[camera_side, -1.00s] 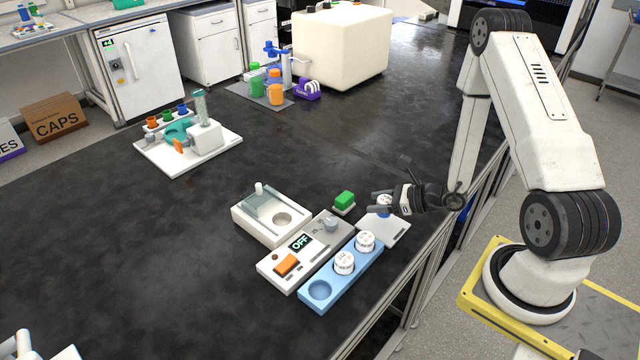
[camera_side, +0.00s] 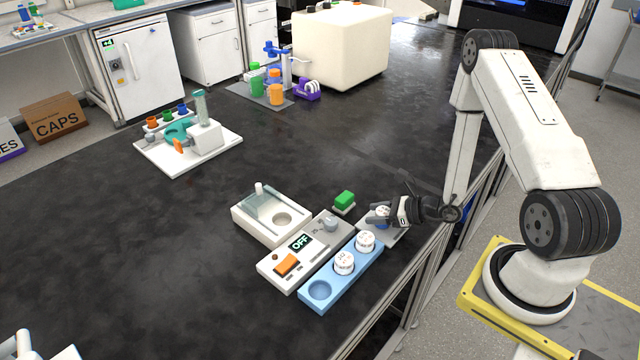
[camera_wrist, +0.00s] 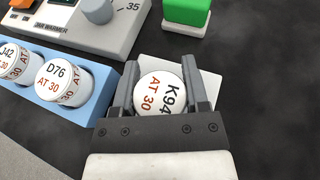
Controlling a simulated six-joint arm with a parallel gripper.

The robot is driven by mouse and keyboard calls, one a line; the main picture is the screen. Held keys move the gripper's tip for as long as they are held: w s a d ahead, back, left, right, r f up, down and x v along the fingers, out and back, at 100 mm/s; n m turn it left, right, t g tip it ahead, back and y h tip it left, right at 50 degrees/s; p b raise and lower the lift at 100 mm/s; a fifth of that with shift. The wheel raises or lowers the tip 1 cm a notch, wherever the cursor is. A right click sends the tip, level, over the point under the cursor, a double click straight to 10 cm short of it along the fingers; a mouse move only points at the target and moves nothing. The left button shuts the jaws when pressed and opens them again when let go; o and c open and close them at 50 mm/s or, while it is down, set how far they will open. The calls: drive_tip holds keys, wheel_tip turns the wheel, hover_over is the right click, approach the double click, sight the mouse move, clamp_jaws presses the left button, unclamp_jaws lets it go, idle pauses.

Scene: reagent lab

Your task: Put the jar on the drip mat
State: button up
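The jar (camera_wrist: 160,94), with a round white lid marked K94 and AT 30, sits between the two fingers of my gripper (camera_wrist: 161,82). The fingers lie against its sides, shut on it. In the side view the jar (camera_side: 382,212) is upright at or just above a thin pale square plate (camera_side: 386,236), which looks like the drip mat. The plate also shows behind the jar in the wrist view (camera_wrist: 208,84). My gripper (camera_side: 384,215) reaches in from the right. The jar's underside is hidden, so I cannot tell whether it touches the plate.
A blue rack (camera_side: 318,291) with two lidded jars and an empty well stands beside the plate. The jar warmer (camera_side: 290,264) reads OFF. A green block (camera_side: 344,199) and a white tray (camera_side: 262,228) are close by.

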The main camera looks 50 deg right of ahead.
sight(387, 212)
drive_tip(key=o, duration=0.4)
drive_tip(key=shift+o, duration=0.2)
drive_tip(key=shift+r, duration=0.15)
drive_tip(key=shift+v, duration=3.75)
